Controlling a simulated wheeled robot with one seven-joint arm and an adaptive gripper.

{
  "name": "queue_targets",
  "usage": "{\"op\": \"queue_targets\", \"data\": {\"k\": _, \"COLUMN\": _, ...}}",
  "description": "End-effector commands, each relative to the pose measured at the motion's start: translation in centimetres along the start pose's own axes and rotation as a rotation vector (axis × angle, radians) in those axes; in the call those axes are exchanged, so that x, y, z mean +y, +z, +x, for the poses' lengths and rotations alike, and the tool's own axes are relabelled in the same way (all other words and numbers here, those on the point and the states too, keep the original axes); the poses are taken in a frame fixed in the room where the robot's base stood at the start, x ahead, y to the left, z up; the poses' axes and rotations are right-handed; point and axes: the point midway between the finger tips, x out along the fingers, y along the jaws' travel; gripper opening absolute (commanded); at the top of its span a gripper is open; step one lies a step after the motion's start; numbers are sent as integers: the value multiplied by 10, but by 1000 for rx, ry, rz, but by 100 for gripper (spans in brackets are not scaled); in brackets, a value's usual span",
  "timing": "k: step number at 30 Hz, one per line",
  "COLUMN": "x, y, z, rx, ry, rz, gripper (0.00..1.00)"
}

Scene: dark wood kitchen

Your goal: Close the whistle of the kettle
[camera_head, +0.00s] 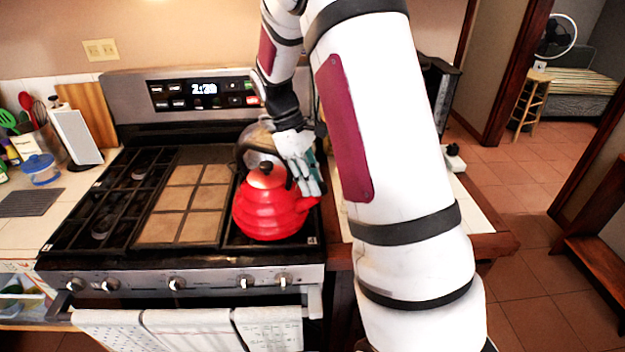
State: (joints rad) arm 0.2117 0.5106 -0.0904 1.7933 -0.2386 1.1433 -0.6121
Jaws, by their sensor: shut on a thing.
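A red ribbed kettle (268,212) with a black lid knob and a dark arched handle stands upright on the right front part of the stove (92,228). Its spout (308,203) points right. My gripper (312,190) reaches down from behind, at the right side of the kettle by the spout. Its fingers are closed at the spout's upper side, where the whistle would be. The whistle itself is hidden by the fingers, and exactly what part they hold is too small to tell.
A metal pot or kettle (257,140) stands behind the red kettle. A griddle (182,205) fills the stove's middle. Towels (190,330) hang on the oven handle. Utensils and a white board (76,134) stand at left. My arm covers much of the right counter.

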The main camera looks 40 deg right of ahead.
Motion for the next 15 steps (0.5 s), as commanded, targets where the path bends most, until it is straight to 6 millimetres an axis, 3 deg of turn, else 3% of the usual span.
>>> {"op": "queue_targets", "data": {"k": 8, "x": -1, "y": 5, "z": -1, "rx": 77, "ry": 0, "rz": 1, "gripper": 0}}
{"op": "queue_targets", "data": {"k": 15, "x": -1, "y": 14, "z": 0, "rx": 252, "ry": -1, "rz": 5, "gripper": 0}}
